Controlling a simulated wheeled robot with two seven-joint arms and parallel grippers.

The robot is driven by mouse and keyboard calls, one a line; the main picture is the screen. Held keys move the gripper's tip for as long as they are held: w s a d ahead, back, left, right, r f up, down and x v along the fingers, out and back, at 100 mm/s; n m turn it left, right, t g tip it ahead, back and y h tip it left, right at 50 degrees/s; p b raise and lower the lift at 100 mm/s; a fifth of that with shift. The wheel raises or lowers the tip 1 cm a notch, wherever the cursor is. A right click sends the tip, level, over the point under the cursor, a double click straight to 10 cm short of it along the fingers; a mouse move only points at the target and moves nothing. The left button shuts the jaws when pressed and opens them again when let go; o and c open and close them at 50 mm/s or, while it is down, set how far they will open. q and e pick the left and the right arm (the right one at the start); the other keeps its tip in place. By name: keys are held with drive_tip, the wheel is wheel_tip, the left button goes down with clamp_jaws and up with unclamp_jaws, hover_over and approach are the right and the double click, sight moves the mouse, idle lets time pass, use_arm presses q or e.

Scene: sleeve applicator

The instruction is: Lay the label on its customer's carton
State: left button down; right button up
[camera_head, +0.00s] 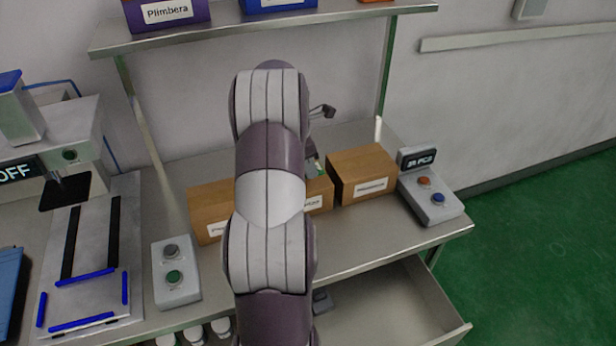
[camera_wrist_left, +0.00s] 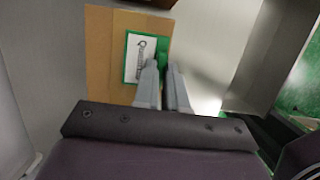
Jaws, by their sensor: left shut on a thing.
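My left gripper (camera_wrist_left: 164,72) is shut on the green-edged label (camera_wrist_left: 132,70), which has a white panel with a dark drawing. In the wrist view the label is over the top of a brown carton (camera_wrist_left: 100,50); I cannot tell whether it touches. In the head view my arm hides most of the gripper (camera_head: 313,163), and a sliver of green shows above the middle carton (camera_head: 320,191). The left carton (camera_head: 205,205) is partly covered by my arm; the right carton (camera_head: 361,172) is clear. Their front name tags are partly hidden or too small to read.
A grey two-button box (camera_head: 175,272) stands left of the cartons, and a control box with a display (camera_head: 431,193) stands right. A press (camera_head: 95,240) is at far left. A shelf (camera_head: 260,24) with coloured boxes runs above. An open drawer (camera_head: 385,310) juts out below.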

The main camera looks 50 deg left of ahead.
use_arm(q)
drive_tip(key=shift+f, duration=2)
drive_tip(key=c, duration=1.2)
unclamp_jaws()
drive_tip(key=shift+f, duration=0.1)
drive_tip(key=shift+d, duration=0.1)
